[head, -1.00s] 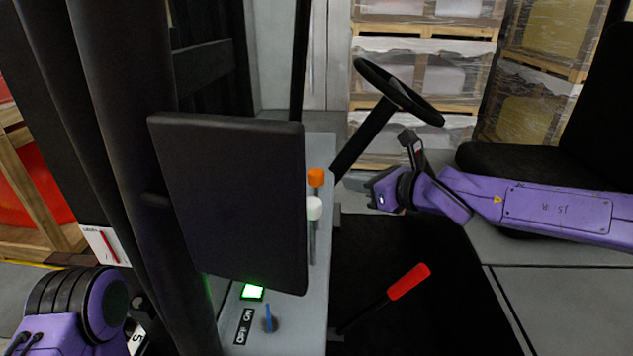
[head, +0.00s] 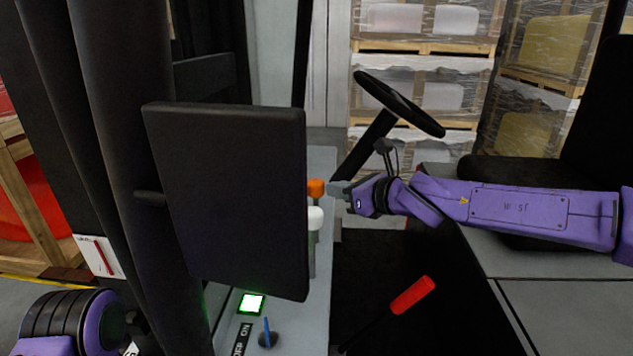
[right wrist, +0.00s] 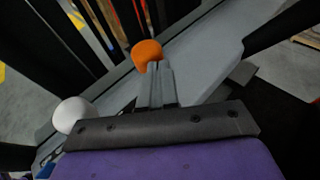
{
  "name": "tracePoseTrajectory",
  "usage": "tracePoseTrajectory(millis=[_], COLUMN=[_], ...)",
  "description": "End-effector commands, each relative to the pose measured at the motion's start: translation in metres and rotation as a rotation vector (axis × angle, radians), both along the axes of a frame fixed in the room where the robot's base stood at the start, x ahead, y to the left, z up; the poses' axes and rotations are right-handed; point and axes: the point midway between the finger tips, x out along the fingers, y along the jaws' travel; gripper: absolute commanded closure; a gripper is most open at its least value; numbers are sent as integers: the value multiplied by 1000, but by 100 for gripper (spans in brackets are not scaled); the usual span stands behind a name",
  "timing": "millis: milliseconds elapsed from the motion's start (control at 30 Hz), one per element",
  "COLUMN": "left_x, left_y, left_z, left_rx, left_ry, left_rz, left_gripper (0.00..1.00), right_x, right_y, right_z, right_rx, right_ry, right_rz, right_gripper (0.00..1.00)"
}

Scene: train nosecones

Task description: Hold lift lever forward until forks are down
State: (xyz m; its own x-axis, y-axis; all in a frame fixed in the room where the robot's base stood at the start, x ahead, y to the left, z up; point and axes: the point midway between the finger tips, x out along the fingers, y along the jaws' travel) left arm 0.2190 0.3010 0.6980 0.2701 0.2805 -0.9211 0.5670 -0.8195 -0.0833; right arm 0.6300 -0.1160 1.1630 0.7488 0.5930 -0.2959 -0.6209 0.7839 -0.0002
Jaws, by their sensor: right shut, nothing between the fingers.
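Two levers stand on the grey console (head: 318,160), one with an orange knob (head: 316,188) and one with a white knob (head: 315,218). Which is the lift lever I cannot tell; no label shows. My right gripper (head: 340,191) is shut and empty, its tips right beside the orange knob. In the right wrist view the closed fingertips (right wrist: 160,68) meet the near side of the orange knob (right wrist: 147,53), and the white knob (right wrist: 72,114) is off to the left. The forks are not in view. My left gripper is not in view; only part of my left arm shows.
A black panel (head: 228,200) hides part of the console. A steering wheel (head: 398,104) is behind my right arm. A red-handled lever (head: 412,296), a lit green button (head: 251,303) and a blue key switch (head: 267,336) are nearer. Wrapped pallets (head: 425,95) stand at the back.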

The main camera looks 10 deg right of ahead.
Motion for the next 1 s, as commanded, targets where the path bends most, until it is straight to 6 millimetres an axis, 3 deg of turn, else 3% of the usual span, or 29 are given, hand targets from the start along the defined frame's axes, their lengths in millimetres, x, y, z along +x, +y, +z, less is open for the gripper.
tracePoseTrajectory(millis=[1000], left_x=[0], left_y=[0], left_z=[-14], left_rx=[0], left_ry=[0], left_rz=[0], left_gripper=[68], right_x=[8], right_y=[27], right_z=[-2], right_rx=[-1], right_ry=[-1], right_rz=[0], right_gripper=[100])
